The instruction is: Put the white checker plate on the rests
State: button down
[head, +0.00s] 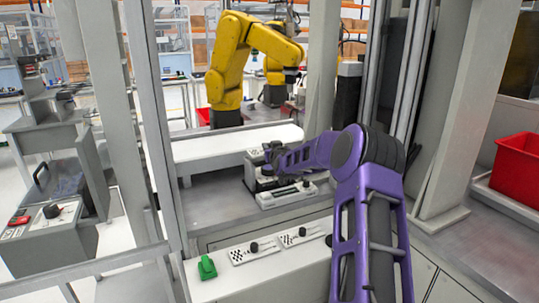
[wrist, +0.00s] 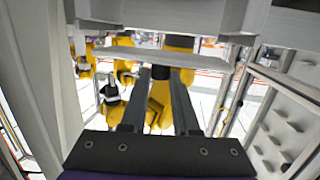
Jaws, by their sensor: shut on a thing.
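My purple arm reaches from the lower right to a small fixture on the grey deck in the head view. My gripper (head: 264,160) is at its far end, small and partly hidden by my own arm. It is shut on a pale plate with dark marks (head: 255,157), which I take for the white checker plate. In the wrist view, the two dark fingers (wrist: 161,72) reach up to a pale grey edge (wrist: 160,57); the checker pattern does not show there. A pale block with a dark slot (head: 287,194) lies just below the gripper; I cannot tell whether it is the rests.
Two other white checkered plates with black knobs, one left (head: 252,251) and one right (head: 300,237), lie on the front bench beside a green object (head: 207,267). Grey posts flank the opening. A white conveyor (head: 235,143) and yellow robot arms (head: 240,55) stand behind.

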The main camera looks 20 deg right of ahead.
jog(key=shift+f, duration=1.25)
jog(key=shift+f, duration=0.2)
jog(key=c, duration=0.7)
grip_release()
jog(key=shift+o, duration=0.2)
jog(key=shift+s+r, duration=0.1)
jog(key=shift+r, duration=0.15)
jog(key=v, duration=1.2)
